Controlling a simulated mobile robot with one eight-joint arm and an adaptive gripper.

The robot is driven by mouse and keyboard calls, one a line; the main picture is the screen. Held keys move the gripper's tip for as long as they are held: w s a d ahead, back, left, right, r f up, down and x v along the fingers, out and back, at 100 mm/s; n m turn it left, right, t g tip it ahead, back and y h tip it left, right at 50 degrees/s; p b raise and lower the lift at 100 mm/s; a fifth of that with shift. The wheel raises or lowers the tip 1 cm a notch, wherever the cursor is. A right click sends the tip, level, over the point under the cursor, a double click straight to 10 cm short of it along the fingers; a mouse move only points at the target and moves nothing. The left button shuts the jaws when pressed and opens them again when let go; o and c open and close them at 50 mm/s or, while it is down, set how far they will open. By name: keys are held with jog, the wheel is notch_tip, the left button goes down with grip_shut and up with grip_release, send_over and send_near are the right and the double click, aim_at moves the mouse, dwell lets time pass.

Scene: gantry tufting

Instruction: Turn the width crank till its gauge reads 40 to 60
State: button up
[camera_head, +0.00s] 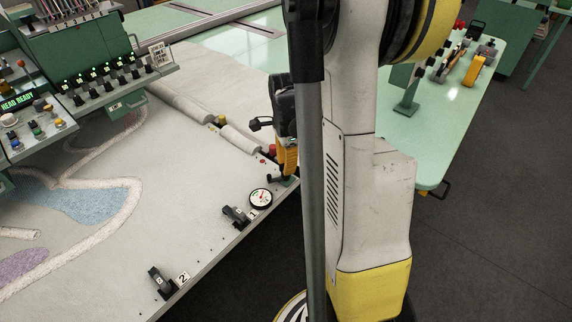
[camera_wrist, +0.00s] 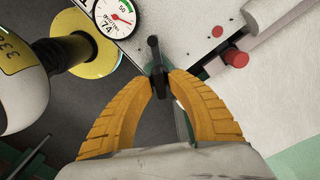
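The width gauge (camera_wrist: 110,18) is a round white dial at the top left of the wrist view. It shows the number 74, and its red needle lies outside the green band near the 50 mark. The gauge also shows at the table corner in the head view (camera_head: 261,199). The black width crank (camera_wrist: 153,49) stands beside it. My gripper (camera_wrist: 160,78) has its yellow fingers on both sides of the crank's dark handle, with the tips close against it. In the head view my gripper (camera_head: 287,163) is partly hidden by the arm.
A red knob (camera_wrist: 236,57) sits beside a pale roller (camera_wrist: 280,12). Black clamps numbered 1 (camera_head: 237,215) and 2 (camera_head: 162,283) line the table's front edge. A green control console (camera_head: 85,50) stands at the upper left. Dark floor (camera_head: 490,230) is clear at right.

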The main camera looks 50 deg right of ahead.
grip_shut()
jog(key=shift+n, duration=0.4)
jog(key=n, duration=0.8)
jog(key=shift+n, duration=0.4)
jog(key=n, duration=0.4)
jog(key=shift+n, duration=0.3)
jog(key=n, duration=0.4)
jog(key=shift+n, duration=0.4)
